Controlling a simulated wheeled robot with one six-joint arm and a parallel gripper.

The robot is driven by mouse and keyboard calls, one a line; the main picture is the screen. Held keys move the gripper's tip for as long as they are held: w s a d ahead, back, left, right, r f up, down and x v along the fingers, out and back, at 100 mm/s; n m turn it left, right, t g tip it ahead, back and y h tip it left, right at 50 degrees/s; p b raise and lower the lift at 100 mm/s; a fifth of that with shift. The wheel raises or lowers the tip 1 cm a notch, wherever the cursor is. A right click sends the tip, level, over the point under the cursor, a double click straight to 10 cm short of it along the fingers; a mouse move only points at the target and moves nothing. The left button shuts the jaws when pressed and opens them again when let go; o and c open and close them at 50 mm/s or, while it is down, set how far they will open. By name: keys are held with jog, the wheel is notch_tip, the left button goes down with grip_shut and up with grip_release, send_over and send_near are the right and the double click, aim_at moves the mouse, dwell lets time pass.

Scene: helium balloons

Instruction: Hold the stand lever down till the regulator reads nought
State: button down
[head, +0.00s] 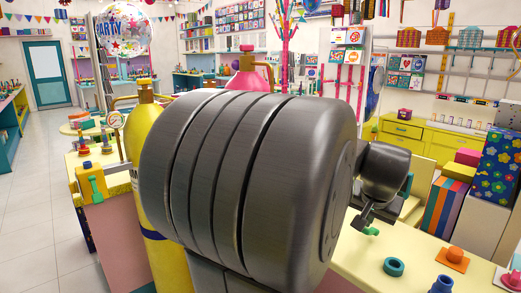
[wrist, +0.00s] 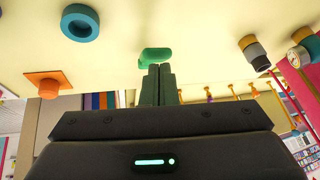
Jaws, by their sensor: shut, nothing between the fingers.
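The regulator's round white gauge (head: 116,119) shows in the head view beside the yellow gas cylinder (head: 140,127); its reading is too small to make out. My gripper (head: 367,220) is shut and empty, low over the pale yellow worktop at the right. A small rounded green piece (head: 372,232) is just past its fingertips. In the wrist view my shut fingers (wrist: 158,72) point at this green piece (wrist: 155,55); I cannot tell whether they touch it or whether it is the stand lever. My arm hides much of the middle of the head view.
A teal ring (head: 393,267), an orange piece on a square base (head: 456,256) and a blue peg (head: 440,285) stand on the worktop to the right of my gripper. A pink cylinder (head: 252,78) stands behind my arm. Open floor (head: 35,150) lies at the left.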

dwell(0.3)
jog(key=shift+s+a+f+b, duration=0.35)
jog(key=shift+a+f+b, duration=0.15)
jog(key=shift+f, duration=0.1)
jog(key=shift+s+a+f+b, duration=0.15)
jog(key=shift+f+b, duration=0.15)
jog(key=shift+f, duration=0.05)
jog(key=shift+s+a+f+b, duration=0.15)
jog(key=shift+f+b, duration=0.1)
jog(key=shift+f, duration=0.1)
jog(key=shift+s+a+f+b, duration=0.2)
jog(key=shift+f+b, duration=0.35)
jog(key=shift+f, duration=0.2)
